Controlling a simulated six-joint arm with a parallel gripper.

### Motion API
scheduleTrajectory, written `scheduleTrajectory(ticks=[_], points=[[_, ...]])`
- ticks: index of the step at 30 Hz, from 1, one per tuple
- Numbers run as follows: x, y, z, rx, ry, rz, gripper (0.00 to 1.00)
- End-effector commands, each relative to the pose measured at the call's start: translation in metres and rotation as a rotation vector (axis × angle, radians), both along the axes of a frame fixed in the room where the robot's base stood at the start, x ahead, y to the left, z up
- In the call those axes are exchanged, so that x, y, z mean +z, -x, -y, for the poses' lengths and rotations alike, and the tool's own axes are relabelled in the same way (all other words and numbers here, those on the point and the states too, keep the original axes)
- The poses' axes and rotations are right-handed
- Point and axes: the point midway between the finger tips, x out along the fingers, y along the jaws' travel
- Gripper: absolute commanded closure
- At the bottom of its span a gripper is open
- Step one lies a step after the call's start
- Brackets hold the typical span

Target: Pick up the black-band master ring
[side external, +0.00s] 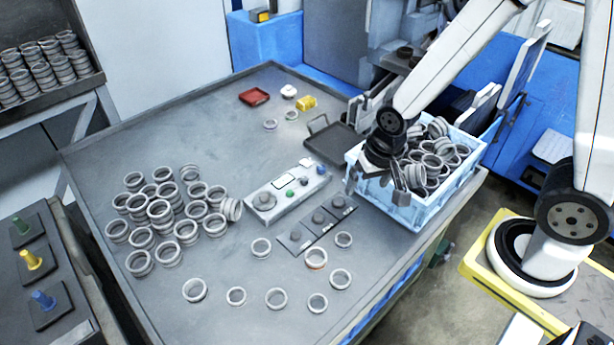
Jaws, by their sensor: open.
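Several loose grey rings stand apart on the front of the table, among them one ring with an orange-brown band (316,258) and plain-looking ones such as a ring at the front left (194,290). I cannot make out a black band on any of them at this size, so I cannot tell which is the black-band master ring. My gripper (376,188) is open, pointing down over the left edge of the light blue crate (432,208). No ring shows between its fingers, and it hides part of the crate's rim.
The crate is heaped with rings. A ring pile (160,212) covers the left of the table. A dark tray (335,142) lies behind. The table's front is fairly open.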

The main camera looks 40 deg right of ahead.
Motion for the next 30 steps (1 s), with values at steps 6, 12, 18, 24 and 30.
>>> scheduleTrajectory(ticks=[6,12,18,24,30], points=[[-0.034,-0.005,-0.018,-0.242,-0.042,-0.046,0.00],[-0.066,-0.005,-0.034,-0.472,-0.068,-0.082,0.00],[-0.101,-0.002,-0.049,-0.702,-0.085,-0.116,0.00],[-0.136,0.007,-0.062,-0.933,-0.091,-0.142,0.00],[-0.165,0.017,-0.072,-1.123,-0.090,-0.157,0.00]])
